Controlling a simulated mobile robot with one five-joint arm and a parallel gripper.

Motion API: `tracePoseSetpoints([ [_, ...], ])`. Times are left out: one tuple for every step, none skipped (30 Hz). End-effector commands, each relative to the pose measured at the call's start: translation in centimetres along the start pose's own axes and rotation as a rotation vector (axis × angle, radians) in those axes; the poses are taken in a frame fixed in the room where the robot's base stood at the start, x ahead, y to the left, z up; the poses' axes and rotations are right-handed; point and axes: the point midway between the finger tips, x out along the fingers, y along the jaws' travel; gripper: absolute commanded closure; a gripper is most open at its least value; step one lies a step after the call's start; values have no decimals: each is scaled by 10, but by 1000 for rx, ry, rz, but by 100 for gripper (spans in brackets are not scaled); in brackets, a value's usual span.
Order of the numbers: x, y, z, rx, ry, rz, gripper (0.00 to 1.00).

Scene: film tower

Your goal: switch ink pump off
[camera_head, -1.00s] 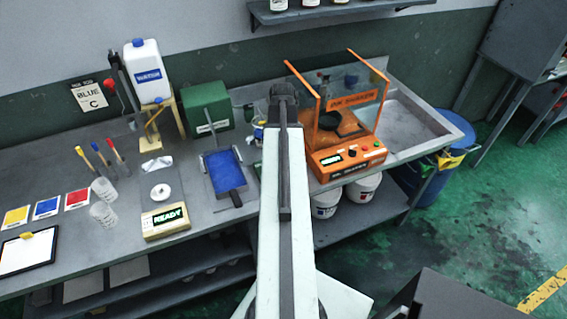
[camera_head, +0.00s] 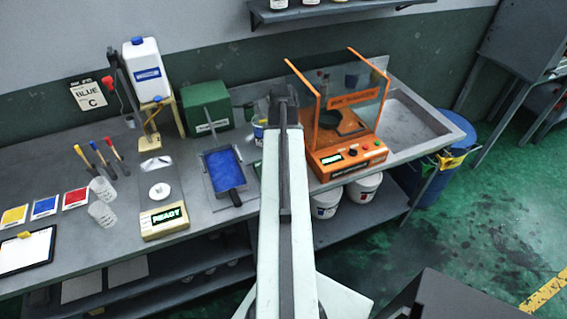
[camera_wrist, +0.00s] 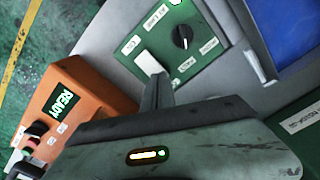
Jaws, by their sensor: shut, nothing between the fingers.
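In the head view my arm hides most of the panel and the fingertips.
The orange shaker (camera_head: 345,162) with clear guards stands right of my arm. A green box (camera_head: 205,108) and a white jug (camera_head: 147,70) stand behind.

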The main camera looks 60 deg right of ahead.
Motion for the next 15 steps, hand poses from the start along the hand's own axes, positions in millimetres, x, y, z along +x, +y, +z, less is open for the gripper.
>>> tracePoseSetpoints([
  [2, 0, 0, 0, 0, 0, 100],
  [2, 0, 0, 0, 0, 0, 100],
  [3, 0, 0, 0, 0, 0, 100],
  [3, 0, 0, 0, 0, 0, 100],
  [4, 0, 0, 0, 0, 0, 100],
  [4, 0, 0, 0, 0, 0, 100],
  [5, 0, 0, 0, 0, 0, 100],
  [5, 0, 0, 0, 0, 0, 100],
  [6, 0, 0, 0, 0, 0, 100],
  [6, 0, 0, 0, 0, 0, 100],
  [7, 0, 0, 0, 0, 0, 100],
  [7, 0, 0, 0, 0, 0, 100],
  [7, 0, 0, 0, 0, 0, 100],
  [6, 0, 0, 0, 0, 0, 100],
  [5, 0, 0, 1, 0, 0, 100],
])
